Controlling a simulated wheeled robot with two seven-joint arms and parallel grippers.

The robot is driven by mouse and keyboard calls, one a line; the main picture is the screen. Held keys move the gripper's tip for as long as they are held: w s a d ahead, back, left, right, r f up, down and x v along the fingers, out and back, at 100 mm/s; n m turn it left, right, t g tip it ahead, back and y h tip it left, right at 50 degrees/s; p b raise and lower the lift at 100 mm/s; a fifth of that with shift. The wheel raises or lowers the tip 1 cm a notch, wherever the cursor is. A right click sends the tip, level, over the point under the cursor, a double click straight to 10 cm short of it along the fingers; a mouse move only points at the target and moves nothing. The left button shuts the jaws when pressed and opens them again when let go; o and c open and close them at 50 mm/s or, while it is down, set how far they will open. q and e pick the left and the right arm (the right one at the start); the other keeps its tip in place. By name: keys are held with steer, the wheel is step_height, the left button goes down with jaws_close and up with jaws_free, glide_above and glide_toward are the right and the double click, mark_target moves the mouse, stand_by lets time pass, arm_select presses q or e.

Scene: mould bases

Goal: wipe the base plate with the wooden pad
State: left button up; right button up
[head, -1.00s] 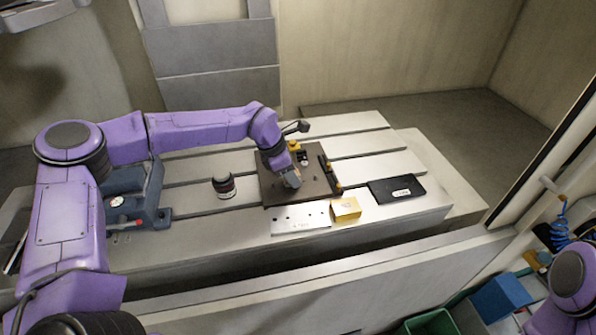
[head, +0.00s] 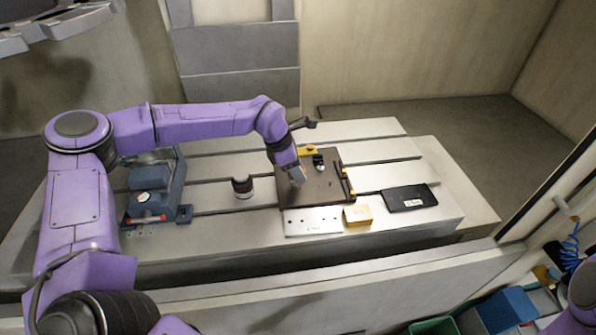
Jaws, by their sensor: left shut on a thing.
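The dark brown base plate (head: 318,193) lies flat on the slotted table. My left gripper (head: 298,181) comes in from the left, points down and is over the left half of the plate. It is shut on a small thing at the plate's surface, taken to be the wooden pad. The gripper hides most of the pad, and I cannot tell whether it touches the plate. My right gripper is out of view.
On the table are a vise (head: 152,193), a dark round can (head: 242,187), a pale metal plate (head: 312,222), a yellow block (head: 357,214) and a black case (head: 408,197). A yellow clamp (head: 307,151) and a dark bar are at the plate's back and right edges.

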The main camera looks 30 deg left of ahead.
arm_select(q)
steer(key=shift+r+p, duration=0.35)
steer(key=shift+r, duration=0.65)
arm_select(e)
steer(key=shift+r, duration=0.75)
arm_select(q)
steer(key=shift+r+p, duration=1.2)
steer(key=shift+r, duration=0.4)
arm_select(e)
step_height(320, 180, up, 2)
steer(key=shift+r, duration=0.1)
arm_select(q)
steer(key=shift+w+f, duration=0.1)
steer(key=shift+f, duration=0.05)
